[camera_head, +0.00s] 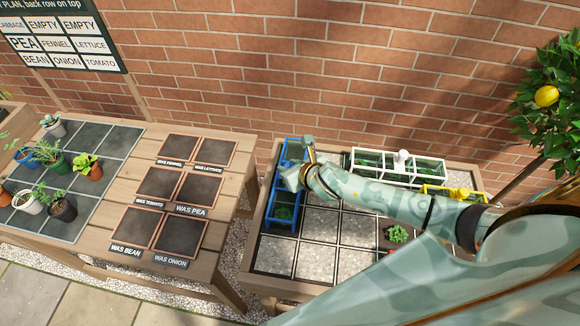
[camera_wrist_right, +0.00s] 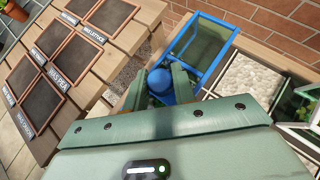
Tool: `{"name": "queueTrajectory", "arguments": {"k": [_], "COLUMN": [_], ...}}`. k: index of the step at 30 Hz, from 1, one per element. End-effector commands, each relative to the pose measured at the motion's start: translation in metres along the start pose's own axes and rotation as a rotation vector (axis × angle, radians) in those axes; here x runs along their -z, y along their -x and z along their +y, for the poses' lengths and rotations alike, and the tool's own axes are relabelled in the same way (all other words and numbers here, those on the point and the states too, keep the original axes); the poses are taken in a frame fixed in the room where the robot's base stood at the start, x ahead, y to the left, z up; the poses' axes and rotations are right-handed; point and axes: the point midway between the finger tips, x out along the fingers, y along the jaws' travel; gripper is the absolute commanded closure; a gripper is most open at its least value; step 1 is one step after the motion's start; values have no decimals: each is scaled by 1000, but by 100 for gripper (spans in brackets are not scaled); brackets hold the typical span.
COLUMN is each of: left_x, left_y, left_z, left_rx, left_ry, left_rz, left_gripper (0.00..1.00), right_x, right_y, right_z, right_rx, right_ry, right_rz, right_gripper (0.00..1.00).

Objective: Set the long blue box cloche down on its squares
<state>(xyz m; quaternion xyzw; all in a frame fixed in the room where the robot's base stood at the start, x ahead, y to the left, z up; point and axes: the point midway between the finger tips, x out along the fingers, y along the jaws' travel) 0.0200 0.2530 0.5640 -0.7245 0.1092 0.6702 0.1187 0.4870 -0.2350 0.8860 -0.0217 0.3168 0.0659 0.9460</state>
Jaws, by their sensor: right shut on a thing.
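The long blue box cloche (camera_head: 268,211) has a blue frame with clear panes. In the head view it lies lengthwise over the left column of the gravel table's squares, toward the back. Green plants show through its panes. My right gripper (camera_head: 296,172) is over its middle. In the right wrist view, the fingers (camera_wrist_right: 164,84) are shut on the cloche's round blue knob (camera_wrist_right: 159,80), and the blue frame (camera_wrist_right: 206,63) reaches away beyond it. I cannot tell whether its lower edge touches the squares. My left gripper is not in view.
A white cloche (camera_head: 403,168) stands at the back of the gravel table, with a yellow cloche (camera_head: 452,192) to its right. A seedling (camera_head: 397,233) sits in a dark square. Gravel squares (camera_head: 317,262) in front are clear. A wooden table (camera_head: 128,190) with labelled squares and potted plants stands left.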

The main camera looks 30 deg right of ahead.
Motion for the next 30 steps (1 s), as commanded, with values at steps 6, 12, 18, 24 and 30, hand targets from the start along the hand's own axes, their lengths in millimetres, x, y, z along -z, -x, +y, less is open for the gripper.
{"name": "queueTrajectory", "arguments": {"k": [6, 12, 18, 24, 30], "left_x": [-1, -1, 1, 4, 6], "left_y": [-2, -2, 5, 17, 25], "left_z": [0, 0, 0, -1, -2], "left_rx": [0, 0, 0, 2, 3], "left_ry": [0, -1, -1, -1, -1], "left_rz": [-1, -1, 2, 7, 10], "left_gripper": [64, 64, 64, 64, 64], "right_x": [2, 2, -1, -2, -1], "right_y": [-2, -2, 13, 60, 101], "right_z": [0, 0, 0, 0, 0], "right_rx": [0, 0, 0, -1, -1], "right_ry": [0, 0, 0, 1, 0], "right_rz": [0, 1, 2, 2, 2], "right_gripper": [52, 52, 52, 52, 52]}}
